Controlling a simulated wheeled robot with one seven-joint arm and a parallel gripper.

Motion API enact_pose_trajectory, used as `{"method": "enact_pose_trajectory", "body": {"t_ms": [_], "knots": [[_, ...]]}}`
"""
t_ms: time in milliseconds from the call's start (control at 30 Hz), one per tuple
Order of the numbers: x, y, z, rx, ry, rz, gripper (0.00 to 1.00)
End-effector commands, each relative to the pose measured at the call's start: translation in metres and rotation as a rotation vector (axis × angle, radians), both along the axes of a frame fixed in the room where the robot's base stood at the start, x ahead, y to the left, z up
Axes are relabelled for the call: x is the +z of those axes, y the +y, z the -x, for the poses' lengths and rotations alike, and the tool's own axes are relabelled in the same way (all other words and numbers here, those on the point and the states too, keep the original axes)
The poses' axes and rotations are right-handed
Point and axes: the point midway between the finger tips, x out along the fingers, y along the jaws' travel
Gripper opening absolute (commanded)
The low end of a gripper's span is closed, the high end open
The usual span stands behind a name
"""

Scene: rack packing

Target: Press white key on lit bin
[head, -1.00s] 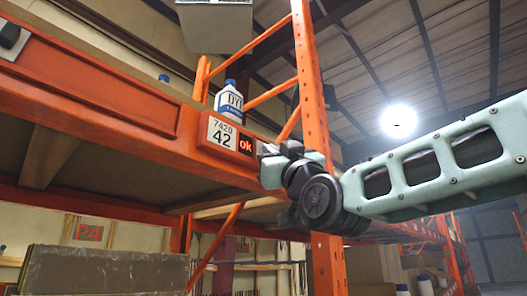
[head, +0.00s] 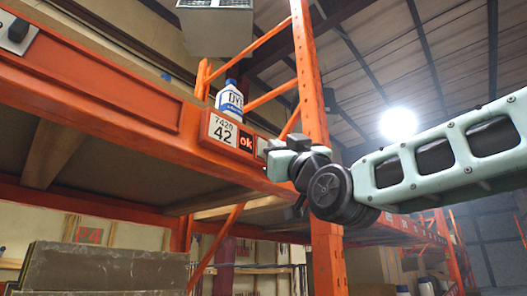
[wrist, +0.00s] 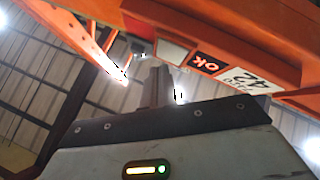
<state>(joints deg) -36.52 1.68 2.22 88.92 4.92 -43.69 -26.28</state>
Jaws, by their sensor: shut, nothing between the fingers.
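A lit display reading "ok" (head: 246,141) is on the orange rack beam, just right of a white label (head: 222,131) printed 7420 and 42. The pale key (head: 262,148) sits right of the display, partly hidden behind my gripper (head: 272,157). In the wrist view the white key (wrist: 172,52) is beside the display (wrist: 207,62), which appears upside down. My gripper is shut and empty, its fingers (wrist: 158,86) just off the key in that view. A bottle with a blue cap (head: 230,101) stands on the shelf above the label.
An orange rack upright (head: 311,80) stands close behind and right of my gripper. A grey box-shaped unit (head: 216,28) hangs above.

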Motion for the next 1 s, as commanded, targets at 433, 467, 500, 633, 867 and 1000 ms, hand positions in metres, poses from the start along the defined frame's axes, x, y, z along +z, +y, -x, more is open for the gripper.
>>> {"method": "enact_pose_trajectory", "body": {"t_ms": [433, 467, 500, 633, 867, 1000], "knots": [[-0.003, -0.02, 0.015, -0.002, -0.002, -0.002, 0.0], [-0.003, -0.022, 0.017, 0.0, -0.001, -0.001, 0.0], [-0.003, -0.025, 0.019, 0.0, -0.002, -0.001, 0.0], [-0.003, -0.034, 0.026, 0.0, -0.001, 0.0, 0.0], [0.0, -0.04, 0.031, 0.0, 0.0, 0.0, 0.0], [0.0, -0.04, 0.031, 0.0, 0.0, 0.0, 0.0]]}}
